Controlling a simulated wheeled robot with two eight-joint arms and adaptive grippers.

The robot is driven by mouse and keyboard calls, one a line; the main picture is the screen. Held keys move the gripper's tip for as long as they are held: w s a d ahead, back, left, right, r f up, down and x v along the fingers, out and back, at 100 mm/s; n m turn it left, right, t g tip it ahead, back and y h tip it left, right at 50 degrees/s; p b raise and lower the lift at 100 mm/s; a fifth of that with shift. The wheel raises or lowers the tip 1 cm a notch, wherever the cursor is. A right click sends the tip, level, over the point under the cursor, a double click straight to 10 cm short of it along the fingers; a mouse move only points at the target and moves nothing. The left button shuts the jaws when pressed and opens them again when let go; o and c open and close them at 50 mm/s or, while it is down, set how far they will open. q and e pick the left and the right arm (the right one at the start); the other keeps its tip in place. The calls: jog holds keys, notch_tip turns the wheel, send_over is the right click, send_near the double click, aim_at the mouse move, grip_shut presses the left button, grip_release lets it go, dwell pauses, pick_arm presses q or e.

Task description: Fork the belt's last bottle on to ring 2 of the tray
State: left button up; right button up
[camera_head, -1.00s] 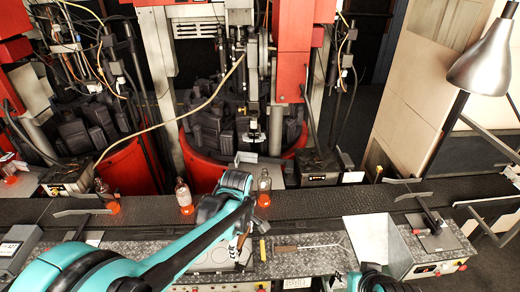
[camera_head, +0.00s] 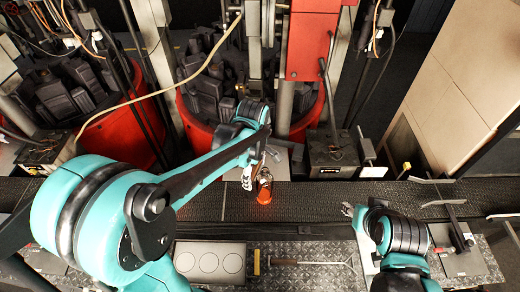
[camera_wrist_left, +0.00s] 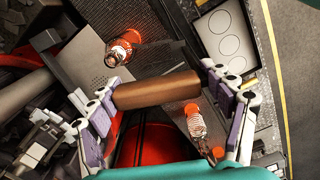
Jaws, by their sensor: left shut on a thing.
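A glass bottle with a glowing orange base (camera_head: 264,190) stands on the dark belt in the head view, just beside my left gripper (camera_head: 258,168). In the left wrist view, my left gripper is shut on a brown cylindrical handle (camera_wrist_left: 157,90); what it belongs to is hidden. That view also shows two glowing bottles, one above the handle (camera_wrist_left: 122,48) and one below its right end (camera_wrist_left: 196,124). The tray (camera_head: 208,246) with three rings in a row lies on the bench in front of the belt. My right gripper (camera_head: 350,210) is at the belt's front edge; its jaw opening is unclear.
A long metal tool with a forked end (camera_head: 320,262) lies on the bench right of the tray, next to a yellow-handled tool (camera_head: 257,263). A control box (camera_head: 330,152) stands at the belt's back edge.

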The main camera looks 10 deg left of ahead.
pick_arm(q)
jog(key=shift+w+f, duration=0.1)
jog(key=shift+w, duration=0.15)
jog(key=shift+f+b, duration=0.25)
jog(key=shift+b, duration=0.05)
jog(key=shift+w+d+f+b, duration=0.1)
jog(key=shift+w+f+b, duration=0.3)
jog(key=shift+f+b, duration=0.25)
jog(key=shift+w+d+f+b, duration=0.1)
jog(key=shift+w+f+b, duration=0.35)
jog(key=shift+f, duration=0.25)
jog(key=shift+w+f+b, duration=0.35)
jog(key=shift+f+b, duration=0.25)
jog(key=shift+f, duration=0.1)
jog(key=shift+w+d+b, duration=0.25)
jog(key=shift+w, duration=1)
jog(key=shift+w+d+b, duration=0.2)
jog(key=shift+w+b, duration=0.05)
jog(key=shift+w, duration=0.95)
jog(key=shift+w+d+b, duration=0.25)
jog(key=shift+w, duration=1)
jog(key=shift+r+p, duration=0.55)
jog(key=shift+r, duration=0.35)
